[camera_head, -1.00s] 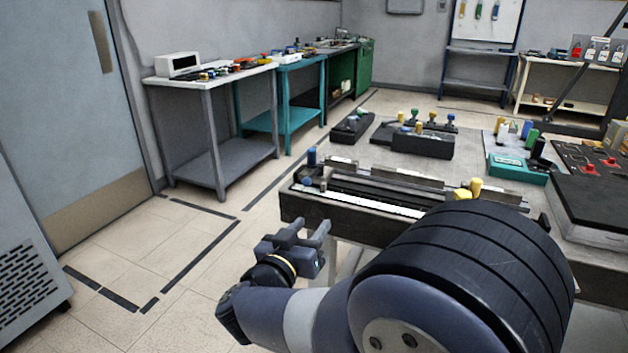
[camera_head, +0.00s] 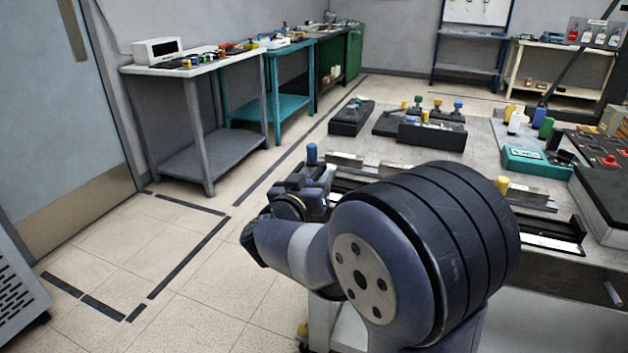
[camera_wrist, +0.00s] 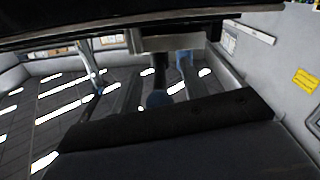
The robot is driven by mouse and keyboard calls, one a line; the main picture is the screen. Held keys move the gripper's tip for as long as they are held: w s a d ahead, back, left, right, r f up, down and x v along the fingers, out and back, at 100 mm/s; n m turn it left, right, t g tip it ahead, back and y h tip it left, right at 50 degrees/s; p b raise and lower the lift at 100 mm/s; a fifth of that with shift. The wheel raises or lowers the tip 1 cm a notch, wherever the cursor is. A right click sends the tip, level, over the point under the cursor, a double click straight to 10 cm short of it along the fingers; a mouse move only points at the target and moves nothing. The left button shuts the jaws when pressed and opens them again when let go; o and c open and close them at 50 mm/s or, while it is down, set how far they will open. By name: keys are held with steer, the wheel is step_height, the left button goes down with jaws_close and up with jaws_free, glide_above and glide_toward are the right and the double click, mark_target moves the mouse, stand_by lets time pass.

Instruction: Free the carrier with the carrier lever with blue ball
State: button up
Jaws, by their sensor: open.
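The long rail fixture (camera_head: 548,240) lies along the near edge of the grey bench. A blue upright knob (camera_head: 312,153) stands at its left end. My gripper (camera_head: 312,180) is open and in front of that left end, its fingers overlapping the fixture. In the head view my gripper hides the spot of the lower blue ball and most of the carrier around it. In the wrist view a rounded blue shape (camera_wrist: 156,99), likely the ball, shows just above a broad dark edge. I cannot tell whether a finger touches it.
A yellow knob (camera_head: 501,185) stands at the right of the rail, partly behind my arm. Black blocks with coloured knobs (camera_head: 432,135) stand farther back. A teal box (camera_head: 538,161) sits at the right. The floor left of the bench is clear.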

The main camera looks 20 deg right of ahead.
steer(key=shift+w+d, duration=0.15)
steer(key=shift+w, duration=0.05)
jaws_close()
stand_by(0.4)
